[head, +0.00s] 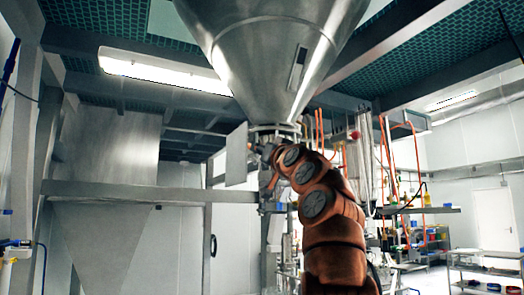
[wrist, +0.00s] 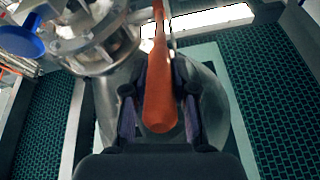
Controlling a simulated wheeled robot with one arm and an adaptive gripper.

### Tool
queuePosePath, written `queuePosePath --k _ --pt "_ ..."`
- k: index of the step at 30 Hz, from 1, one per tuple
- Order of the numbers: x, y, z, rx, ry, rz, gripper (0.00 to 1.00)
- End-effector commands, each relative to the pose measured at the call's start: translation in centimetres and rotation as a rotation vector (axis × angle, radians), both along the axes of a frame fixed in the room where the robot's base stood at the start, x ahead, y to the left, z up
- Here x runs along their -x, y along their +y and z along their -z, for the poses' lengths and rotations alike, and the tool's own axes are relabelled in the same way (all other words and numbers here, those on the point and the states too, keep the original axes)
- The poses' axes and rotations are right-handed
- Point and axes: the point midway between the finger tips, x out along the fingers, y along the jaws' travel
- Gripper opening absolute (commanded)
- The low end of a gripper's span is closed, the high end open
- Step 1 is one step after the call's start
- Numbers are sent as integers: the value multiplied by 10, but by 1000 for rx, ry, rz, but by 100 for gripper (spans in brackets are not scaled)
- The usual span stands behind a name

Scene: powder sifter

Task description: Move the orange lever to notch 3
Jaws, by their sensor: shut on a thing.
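The orange lever (wrist: 160,85) runs down the middle of the wrist view, its thick rounded end towards me. My gripper (wrist: 159,110) has one dark finger on each side of the lever and is shut on it near that end. The lever's upper part leads out of the top of the wrist view, so its pivot and any notches are not visible there. In the head view my arm reaches up to the valve area (head: 275,129) under the large steel hopper (head: 270,45). My arm hides the lever and gripper there.
A metal flange with bolts (wrist: 95,40) and a blue round knob (wrist: 22,42) are at upper left in the wrist view. A flat grey panel (head: 236,155) hangs left of my arm in the head view. Orange hoses (head: 318,130) and shelves (head: 485,265) are at right.

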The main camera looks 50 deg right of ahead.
Motion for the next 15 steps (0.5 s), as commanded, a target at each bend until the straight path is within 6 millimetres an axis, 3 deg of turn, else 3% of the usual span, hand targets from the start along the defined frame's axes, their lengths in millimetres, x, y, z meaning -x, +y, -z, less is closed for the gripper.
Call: queuePosePath --k 8,15 --pt "0 0 1 1 -3 0 0" --pt "-7 -3 20 17 -52 -3 0"
